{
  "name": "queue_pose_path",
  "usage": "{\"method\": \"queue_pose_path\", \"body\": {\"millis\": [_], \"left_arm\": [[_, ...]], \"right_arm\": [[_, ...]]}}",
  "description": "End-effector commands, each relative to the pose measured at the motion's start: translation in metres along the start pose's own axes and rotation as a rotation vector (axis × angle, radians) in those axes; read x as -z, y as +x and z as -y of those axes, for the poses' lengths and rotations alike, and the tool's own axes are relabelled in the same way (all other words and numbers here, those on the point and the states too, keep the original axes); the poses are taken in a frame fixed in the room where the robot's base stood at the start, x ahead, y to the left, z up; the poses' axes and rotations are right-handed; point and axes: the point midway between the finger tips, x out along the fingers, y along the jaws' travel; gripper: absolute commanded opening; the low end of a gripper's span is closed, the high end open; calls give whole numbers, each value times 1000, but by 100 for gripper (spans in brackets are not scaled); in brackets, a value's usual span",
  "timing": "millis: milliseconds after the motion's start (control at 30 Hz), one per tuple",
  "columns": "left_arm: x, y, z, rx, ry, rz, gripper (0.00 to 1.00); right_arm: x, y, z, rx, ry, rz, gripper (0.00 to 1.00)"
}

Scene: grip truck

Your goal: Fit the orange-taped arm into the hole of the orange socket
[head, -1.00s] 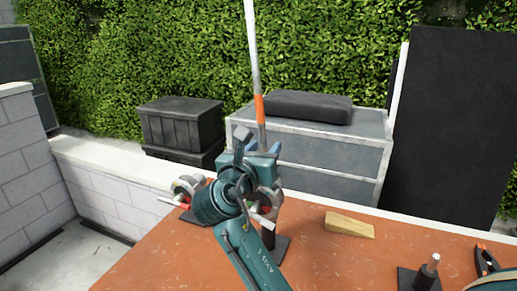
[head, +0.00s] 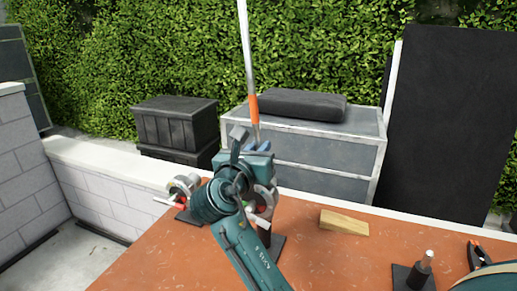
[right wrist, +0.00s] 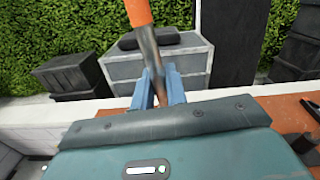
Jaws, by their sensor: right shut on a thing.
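The orange-taped arm, a long pale rod with an orange band (head: 253,104), stands nearly upright above the bench, leaning slightly left at its top. My right gripper (head: 258,146) is shut on its bare metal lower part. In the right wrist view the blue fingers (right wrist: 158,82) press on both sides of the rod, below the orange tape (right wrist: 138,12). A round clamp-like head with a red handle (head: 183,187) stands on the bench left of my arm. Another round head (head: 264,200) is partly hidden behind my arm. I cannot tell which is the orange socket. My left gripper is out of view.
The orange-brown bench (head: 320,262) has free room in front. A wooden wedge (head: 344,222) lies right of my arm. A black base with a post (head: 420,270) and a black clamp (head: 477,255) are at the right. A grey case (head: 320,155) stands behind.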

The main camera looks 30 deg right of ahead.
Motion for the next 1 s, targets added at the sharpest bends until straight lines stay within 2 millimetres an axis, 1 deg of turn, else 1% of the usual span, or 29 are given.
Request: {"method": "queue_pose_path", "body": {"millis": [467, 1000], "left_arm": [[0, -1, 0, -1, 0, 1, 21], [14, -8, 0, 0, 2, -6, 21]], "right_arm": [[-2, 0, 0, 0, 2, 3, 0], [-28, 0, 0, -1, 3, 4, 0]]}}
